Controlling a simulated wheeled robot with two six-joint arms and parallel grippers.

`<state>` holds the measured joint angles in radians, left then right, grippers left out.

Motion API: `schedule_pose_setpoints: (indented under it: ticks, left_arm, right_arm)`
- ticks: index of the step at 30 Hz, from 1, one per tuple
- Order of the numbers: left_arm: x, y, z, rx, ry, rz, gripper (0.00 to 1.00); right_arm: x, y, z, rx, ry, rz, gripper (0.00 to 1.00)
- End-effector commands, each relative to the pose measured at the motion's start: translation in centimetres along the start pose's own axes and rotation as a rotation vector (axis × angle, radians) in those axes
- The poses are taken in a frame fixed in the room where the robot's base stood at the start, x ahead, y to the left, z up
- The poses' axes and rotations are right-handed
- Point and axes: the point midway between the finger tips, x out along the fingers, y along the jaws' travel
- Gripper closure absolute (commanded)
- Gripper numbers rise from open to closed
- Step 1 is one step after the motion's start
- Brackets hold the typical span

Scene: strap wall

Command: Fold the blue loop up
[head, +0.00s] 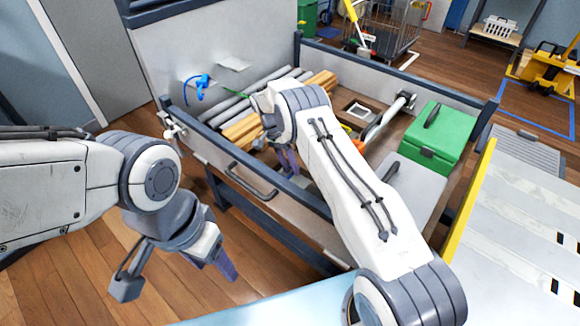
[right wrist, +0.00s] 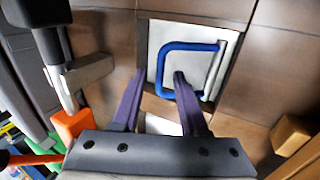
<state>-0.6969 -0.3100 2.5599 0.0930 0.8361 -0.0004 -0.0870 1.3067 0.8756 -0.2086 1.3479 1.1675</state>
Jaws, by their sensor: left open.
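The blue loop (right wrist: 210,46) is a squared handle lying over a pale square plate (right wrist: 186,33) in the brown bin floor, seen in the right wrist view. My right gripper (right wrist: 158,73) is open, its two purple fingers apart. One fingertip appears inside the loop and the other outside, on either side of its left bar. I cannot tell whether they touch it. In the head view, my right arm covers this loop, and my right gripper's purple fingers (head: 288,160) show partly below the wrist. My left gripper (head: 173,274) is open and empty over the wooden floor.
The bin's dark front rail (head: 275,178) lies between my grippers. Grey tubes and wooden bars (head: 245,127) lie at its left, a green case (head: 437,134) at its right. A small blue fitting (head: 200,87) is on the grey back panel.

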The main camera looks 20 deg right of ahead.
Motion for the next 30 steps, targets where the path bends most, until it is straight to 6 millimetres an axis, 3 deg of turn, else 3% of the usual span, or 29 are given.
schedule_pose_setpoints:
  ticks: [11,24,30]
  left_arm:
    - [0.0,0.0,0.0,0.0,0.0,0.0,0.39]
    - [0.0,0.0,0.0,0.0,0.0,0.0,0.39]
    - [-0.3,0.0,0.0,0.0,0.0,0.0,0.39]
  right_arm:
    - [-0.4,0.0,0.0,0.0,0.0,-0.001,0.56]
    - [-8.2,-0.1,0.0,0.0,0.002,-0.003,0.56]
    - [-9.5,-0.2,-0.1,0.0,0.001,-0.001,0.56]
